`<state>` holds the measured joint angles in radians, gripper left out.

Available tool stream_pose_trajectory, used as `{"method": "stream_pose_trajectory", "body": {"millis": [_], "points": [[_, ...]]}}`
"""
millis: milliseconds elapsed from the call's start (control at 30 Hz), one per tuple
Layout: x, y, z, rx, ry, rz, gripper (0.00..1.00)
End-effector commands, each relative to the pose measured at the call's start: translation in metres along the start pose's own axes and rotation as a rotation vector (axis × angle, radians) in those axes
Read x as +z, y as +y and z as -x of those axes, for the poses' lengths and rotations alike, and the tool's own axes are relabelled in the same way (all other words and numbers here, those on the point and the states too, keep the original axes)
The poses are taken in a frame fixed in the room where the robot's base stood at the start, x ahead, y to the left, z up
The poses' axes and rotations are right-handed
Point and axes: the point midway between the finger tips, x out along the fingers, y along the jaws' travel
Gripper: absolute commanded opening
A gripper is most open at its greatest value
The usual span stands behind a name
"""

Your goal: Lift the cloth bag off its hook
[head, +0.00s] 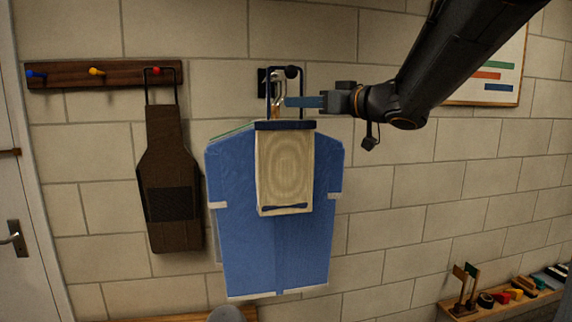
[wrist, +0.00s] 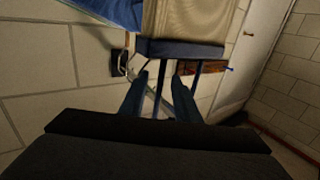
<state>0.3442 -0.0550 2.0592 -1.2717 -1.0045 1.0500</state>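The beige cloth bag (head: 285,168) has a dark band along its top. It hangs upright in front of a blue garment (head: 270,245), by a thin dark handle loop (head: 303,80) at the wall hook (head: 292,72). My gripper (head: 288,102) reaches in from the right, above the bag and inside the loop's height. In the wrist view, the bag (wrist: 185,20) is at the top and the two blue fingers (wrist: 160,85) are apart. One strap of the loop appears between them; I cannot tell whether they touch it.
A brown apron (head: 170,175) hangs from a wooden peg rail (head: 105,74) on the left. A door (head: 12,200) stands at the far left. A low shelf (head: 500,300) with small items is at lower right. The wall between it and the blue garment is clear.

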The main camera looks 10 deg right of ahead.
Motion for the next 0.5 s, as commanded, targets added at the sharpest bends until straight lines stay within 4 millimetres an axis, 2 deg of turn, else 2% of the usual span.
{"method": "stream_pose_trajectory", "body": {"millis": [233, 500], "points": [[0.001, 0.0, -0.035, 0.0, -0.001, -0.001, 0.29], [0.002, 0.002, -0.042, 0.005, 0.0, 0.0, 0.29]]}}
